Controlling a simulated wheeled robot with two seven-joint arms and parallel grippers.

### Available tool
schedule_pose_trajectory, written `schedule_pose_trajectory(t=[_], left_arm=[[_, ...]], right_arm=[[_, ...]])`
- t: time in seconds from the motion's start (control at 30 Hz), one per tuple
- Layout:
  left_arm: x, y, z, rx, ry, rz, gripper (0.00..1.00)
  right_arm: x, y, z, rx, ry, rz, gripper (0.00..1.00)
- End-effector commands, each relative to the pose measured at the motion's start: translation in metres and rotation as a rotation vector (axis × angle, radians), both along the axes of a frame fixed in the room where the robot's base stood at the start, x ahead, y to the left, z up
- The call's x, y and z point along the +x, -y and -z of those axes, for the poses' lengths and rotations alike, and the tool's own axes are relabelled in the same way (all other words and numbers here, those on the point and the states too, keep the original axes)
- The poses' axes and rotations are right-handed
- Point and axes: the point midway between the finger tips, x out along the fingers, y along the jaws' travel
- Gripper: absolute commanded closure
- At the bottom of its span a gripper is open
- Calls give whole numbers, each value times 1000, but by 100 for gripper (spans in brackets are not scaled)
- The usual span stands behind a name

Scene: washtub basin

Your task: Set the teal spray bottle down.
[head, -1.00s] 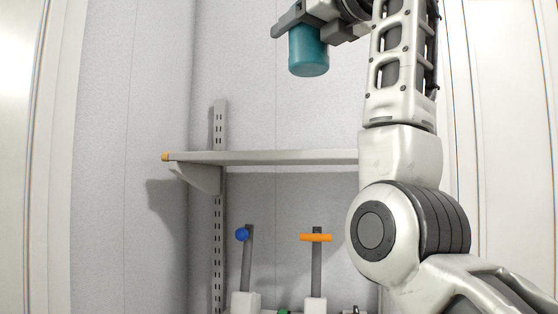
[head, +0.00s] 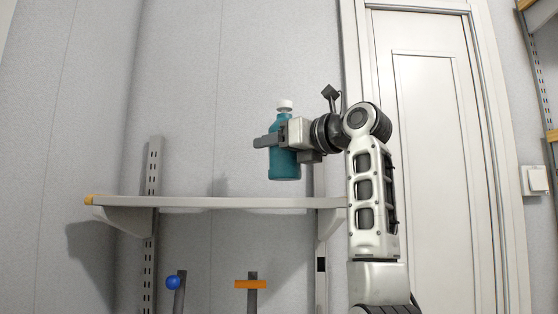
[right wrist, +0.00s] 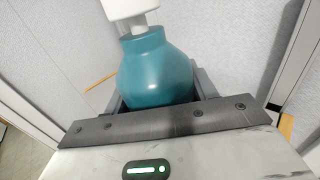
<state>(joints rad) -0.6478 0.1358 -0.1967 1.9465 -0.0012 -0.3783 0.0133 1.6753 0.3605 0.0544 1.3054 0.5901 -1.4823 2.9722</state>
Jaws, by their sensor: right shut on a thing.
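The teal spray bottle (head: 284,166) has a white top and is upright in the head view. My right gripper (head: 270,141) is shut around its upper body. The bottle's base shows a little above the wall shelf (head: 200,203) in the picture; I cannot tell for sure whether it touches. In the right wrist view the bottle (right wrist: 157,75) stands between the fingers, with its white head cut off by the top edge. My left gripper is not in view.
The shelf top looks empty to the left of the bottle. Below it stand a blue-knobbed post (head: 173,283) and an orange-topped post (head: 250,284). A white door (head: 437,150) is at the right, with a switch plate (head: 536,180) beside it.

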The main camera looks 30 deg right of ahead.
Motion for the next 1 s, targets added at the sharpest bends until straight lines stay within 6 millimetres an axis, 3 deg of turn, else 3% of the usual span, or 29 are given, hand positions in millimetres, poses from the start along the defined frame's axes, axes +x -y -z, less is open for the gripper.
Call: schedule_pose_trajectory(t=[0.2, 0.63, 0.67, 0.7, 0.73, 1.0], left_arm=[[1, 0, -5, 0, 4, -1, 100], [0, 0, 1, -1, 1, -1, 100], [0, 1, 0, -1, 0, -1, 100], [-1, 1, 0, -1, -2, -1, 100], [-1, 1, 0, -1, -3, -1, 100], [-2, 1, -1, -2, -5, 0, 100]], right_arm=[[2, 3, 28, -1, 1, 3, 81], [1, 2, 36, 2, 3, 1, 81], [2, 2, 36, 1, 0, 1, 38], [2, 2, 36, 1, -1, 1, 27], [2, 2, 36, 1, -1, 1, 22], [2, 3, 35, 1, -1, 2, 22]])
